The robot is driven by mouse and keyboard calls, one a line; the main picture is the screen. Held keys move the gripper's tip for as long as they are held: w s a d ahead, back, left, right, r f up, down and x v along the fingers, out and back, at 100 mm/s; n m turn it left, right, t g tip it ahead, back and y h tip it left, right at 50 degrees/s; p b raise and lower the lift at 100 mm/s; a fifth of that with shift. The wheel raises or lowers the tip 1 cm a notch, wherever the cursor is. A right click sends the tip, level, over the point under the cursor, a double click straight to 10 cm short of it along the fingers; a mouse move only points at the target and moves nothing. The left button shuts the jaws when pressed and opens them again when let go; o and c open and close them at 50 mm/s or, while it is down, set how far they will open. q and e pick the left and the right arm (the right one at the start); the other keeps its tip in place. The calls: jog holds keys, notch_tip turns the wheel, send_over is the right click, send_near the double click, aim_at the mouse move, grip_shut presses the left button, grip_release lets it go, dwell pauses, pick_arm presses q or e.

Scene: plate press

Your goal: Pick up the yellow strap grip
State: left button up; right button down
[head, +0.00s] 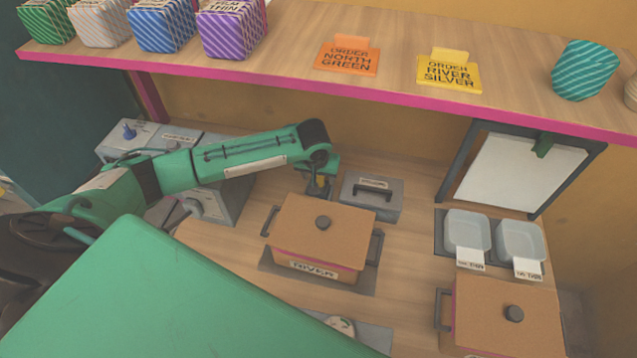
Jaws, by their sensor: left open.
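My left arm reaches in from the left, and its gripper (319,184) points down behind the brown lidded box (320,225). The gripper is open, and a small dull yellow-orange patch shows at its fingers. This may be the yellow strap grip, but it is too small and covered to be sure. I cannot tell whether the fingers touch it. No other strap grip shows clearly. My right gripper is not in view.
A grey block with a dark handle (372,197) stands just right of the gripper. Grey machines (212,204) stand left, partly behind my arm. Pale trays (467,231) and another lidded box (506,320) are at right. A pink-edged shelf (300,88) spans above.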

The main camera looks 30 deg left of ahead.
pick_arm(q)
jog(key=shift+w+f, duration=0.2)
jog(key=shift+f, duration=0.5)
jog(key=shift+r, duration=0.1)
jog(key=c, duration=1.1)
